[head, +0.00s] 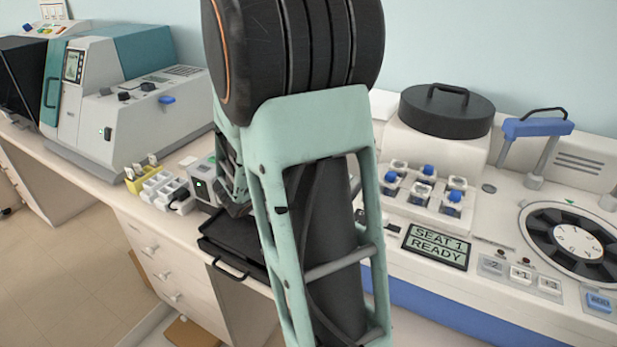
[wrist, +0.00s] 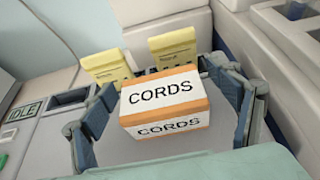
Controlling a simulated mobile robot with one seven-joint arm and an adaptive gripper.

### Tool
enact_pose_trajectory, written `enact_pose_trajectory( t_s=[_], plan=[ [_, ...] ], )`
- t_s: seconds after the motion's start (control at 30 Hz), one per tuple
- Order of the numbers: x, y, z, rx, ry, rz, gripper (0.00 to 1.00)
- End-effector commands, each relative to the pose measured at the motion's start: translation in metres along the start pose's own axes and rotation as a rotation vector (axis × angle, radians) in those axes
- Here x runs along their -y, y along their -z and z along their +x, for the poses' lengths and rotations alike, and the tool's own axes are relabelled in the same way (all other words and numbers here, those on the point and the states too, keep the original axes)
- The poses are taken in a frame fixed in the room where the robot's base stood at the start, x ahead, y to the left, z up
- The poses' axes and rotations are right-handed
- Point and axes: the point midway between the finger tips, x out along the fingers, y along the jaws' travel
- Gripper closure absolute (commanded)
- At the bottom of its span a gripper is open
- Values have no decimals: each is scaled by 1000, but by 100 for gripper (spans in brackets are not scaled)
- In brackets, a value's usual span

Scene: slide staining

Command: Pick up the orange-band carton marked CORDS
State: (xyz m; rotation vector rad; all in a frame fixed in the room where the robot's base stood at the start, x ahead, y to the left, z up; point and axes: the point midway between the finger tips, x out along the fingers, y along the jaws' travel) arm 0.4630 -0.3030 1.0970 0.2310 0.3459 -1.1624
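The carton marked CORDS (wrist: 165,101) is white with orange bands. In the wrist view it sits in the middle, its top and front lettering facing the camera. My gripper (wrist: 160,78) is open, with one dark blue finger on each side of the carton. A gap shows between the left finger and the carton; the right finger is closer, and I cannot tell whether it touches. In the head view my gripper (head: 236,192) is mostly hidden behind my arm, and the carton does not show.
Two yellow objects (wrist: 173,47) stand just behind the carton. A display reading IDLE (wrist: 23,115) is at left. In the head view, a white rack (head: 163,187) and a black tray (head: 229,256) are near my gripper, with the staining machine (head: 430,262) at right.

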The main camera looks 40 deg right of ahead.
Motion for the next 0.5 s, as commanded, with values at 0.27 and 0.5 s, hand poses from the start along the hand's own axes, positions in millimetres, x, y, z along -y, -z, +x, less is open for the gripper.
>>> enact_pose_trajectory(
  t_s=[0.27,0.5],
  plan=[
    [0,0,0,0,0,0,48],
    [0,0,0,0,0,0,64]
  ],
)
